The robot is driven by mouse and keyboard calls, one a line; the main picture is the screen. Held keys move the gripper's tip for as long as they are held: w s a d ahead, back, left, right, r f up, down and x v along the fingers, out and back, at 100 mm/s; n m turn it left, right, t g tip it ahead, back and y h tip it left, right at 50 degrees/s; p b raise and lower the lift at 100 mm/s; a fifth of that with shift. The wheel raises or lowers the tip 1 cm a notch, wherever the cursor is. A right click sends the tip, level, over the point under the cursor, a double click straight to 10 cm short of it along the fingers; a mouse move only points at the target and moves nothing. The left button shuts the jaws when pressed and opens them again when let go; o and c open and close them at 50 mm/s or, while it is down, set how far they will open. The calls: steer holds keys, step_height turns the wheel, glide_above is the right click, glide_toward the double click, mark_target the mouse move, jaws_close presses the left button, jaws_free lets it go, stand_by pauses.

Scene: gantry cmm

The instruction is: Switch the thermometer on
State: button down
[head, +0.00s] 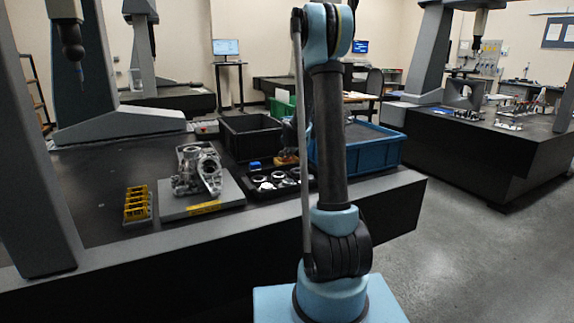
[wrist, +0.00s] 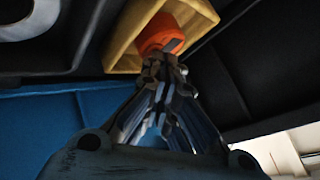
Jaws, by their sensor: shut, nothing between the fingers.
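An orange piece (wrist: 160,34) with a dark patch on its face shows at the top of the wrist view. It sits in or against a tan, box-like surround (wrist: 122,42); I take this to be the thermometer, but cannot read any display or switch state. In the head view a small orange-tan item (head: 287,159) lies by the black parts tray. My gripper (wrist: 163,66) is shut and empty, its fingertips at the lower edge of the orange piece; I cannot tell if they touch. In the head view my arm largely hides the gripper.
The black parts tray (head: 262,194) holds ring parts. A black bin (head: 250,138) and blue bin (head: 372,148) stand close around the gripper. A metal casting (head: 198,172) on a plate and a yellow rack (head: 137,204) lie left. The table's front strip is clear.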

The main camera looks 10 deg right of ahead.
mark_target(290, 159)
steer(key=shift+r, duration=0.65)
steer(key=shift+r, duration=0.1)
steer(key=shift+r, duration=2.9)
